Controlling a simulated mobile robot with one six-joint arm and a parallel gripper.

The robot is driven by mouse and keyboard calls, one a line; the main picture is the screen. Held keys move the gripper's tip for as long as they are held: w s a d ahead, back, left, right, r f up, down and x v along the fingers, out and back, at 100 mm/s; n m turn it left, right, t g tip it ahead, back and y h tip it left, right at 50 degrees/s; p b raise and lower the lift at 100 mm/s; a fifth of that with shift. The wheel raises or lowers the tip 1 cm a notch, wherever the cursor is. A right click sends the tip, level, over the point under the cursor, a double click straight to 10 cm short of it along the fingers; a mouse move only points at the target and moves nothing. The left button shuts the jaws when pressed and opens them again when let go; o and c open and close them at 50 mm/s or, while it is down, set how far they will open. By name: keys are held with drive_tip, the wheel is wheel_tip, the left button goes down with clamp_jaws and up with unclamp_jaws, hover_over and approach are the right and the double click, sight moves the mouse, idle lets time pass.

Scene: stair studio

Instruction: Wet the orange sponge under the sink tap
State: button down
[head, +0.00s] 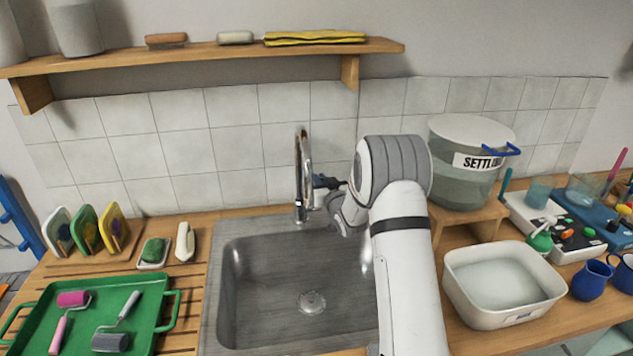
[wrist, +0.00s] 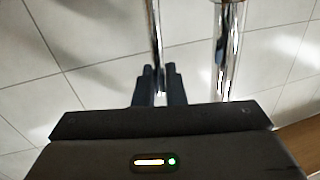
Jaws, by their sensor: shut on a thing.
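The chrome tap (head: 302,165) rises behind the steel sink (head: 232,285), and its tubes also show in the wrist view (wrist: 227,60). My gripper (head: 322,183) is beside the tap, to its right, above the back of the sink. In the wrist view its dark fingers (wrist: 160,85) are shut on a thin chrome part of the tap; I cannot tell whether it is the lever. I cannot make out a plainly orange sponge. Several upright sponges (head: 86,229) in white, green and yellow stand in a rack at left. The sink's right part is hidden behind my arm.
A green tray (head: 135,305) with two rollers sits at left, near a green sponge (head: 153,251) on a dish. A white basin (head: 500,265) stands right of the sink. A lidded bucket (head: 465,185) is behind it. A shelf (head: 215,53) runs above.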

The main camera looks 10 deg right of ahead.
drive_tip(key=shift+s+f+b, duration=0.1)
drive_tip(key=shift+f+b, duration=0.15)
drive_tip(key=shift+b, duration=0.5)
drive_tip(key=shift+s+f+t+b, duration=0.1)
drive_tip(key=shift+s+t+b, duration=0.25)
drive_tip(key=shift+b, duration=0.9)
drive_tip(key=shift+s+r+t+b, duration=0.25)
drive_tip(key=shift+t+b, duration=0.1)
drive_tip(key=shift+b, duration=0.65)
drive_tip(key=shift+r, duration=0.1)
drive_tip(key=c, duration=1.6)
unclamp_jaws()
drive_tip(key=shift+o, duration=0.2)
